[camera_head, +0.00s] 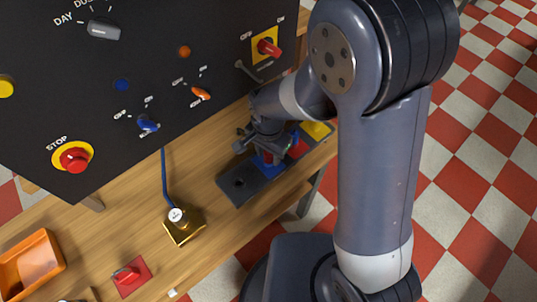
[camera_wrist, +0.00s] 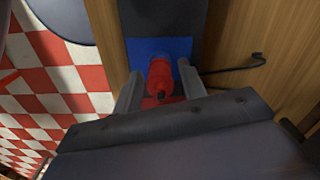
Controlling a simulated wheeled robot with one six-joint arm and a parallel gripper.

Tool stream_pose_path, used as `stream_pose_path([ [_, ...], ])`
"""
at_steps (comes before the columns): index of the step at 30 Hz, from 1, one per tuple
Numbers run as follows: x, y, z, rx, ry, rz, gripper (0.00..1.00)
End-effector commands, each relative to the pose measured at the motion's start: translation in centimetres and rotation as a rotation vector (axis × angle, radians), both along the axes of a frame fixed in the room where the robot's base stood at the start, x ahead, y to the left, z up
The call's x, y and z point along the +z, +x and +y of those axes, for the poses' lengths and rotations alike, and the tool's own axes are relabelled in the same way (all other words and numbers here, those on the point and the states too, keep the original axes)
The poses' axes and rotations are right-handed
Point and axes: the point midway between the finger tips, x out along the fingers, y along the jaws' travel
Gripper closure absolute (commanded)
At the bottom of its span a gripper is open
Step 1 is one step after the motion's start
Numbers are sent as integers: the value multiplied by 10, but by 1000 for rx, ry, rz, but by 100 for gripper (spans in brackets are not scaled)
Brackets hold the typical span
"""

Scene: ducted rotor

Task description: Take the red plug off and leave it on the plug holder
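The red plug (camera_wrist: 160,78) stands over the blue square (camera_wrist: 142,48) in the wrist view. Its lower end is hidden, so I cannot tell how it is seated. My gripper (camera_wrist: 160,88) is open, with one finger on each side of the plug and a small gap showing on both sides. In the head view my gripper (camera_head: 262,150) is over the blue part of a dark strip, with a bit of the plug (camera_head: 267,157) showing below it. The dark strip (camera_head: 238,183), which looks like the plug holder, has a round hole in its bare near end.
The black control panel (camera_head: 130,60) with knobs and switches rises close behind my gripper. A gold block (camera_head: 184,228) with a blue cable, a red switch plate (camera_head: 130,276) and an orange bin (camera_head: 30,264) are on the wooden bench. A dark hooked wire (camera_wrist: 235,68) lies right of the strip.

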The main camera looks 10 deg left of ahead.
Motion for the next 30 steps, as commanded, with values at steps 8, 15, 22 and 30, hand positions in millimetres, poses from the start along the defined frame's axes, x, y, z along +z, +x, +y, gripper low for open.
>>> stream_pose_path([
  [8,0,0,0,0,0,0,84],
  [15,0,0,0,0,0,0,98],
  [22,4,1,0,0,1,-2,98],
  [30,46,1,1,0,5,-7,98],
])
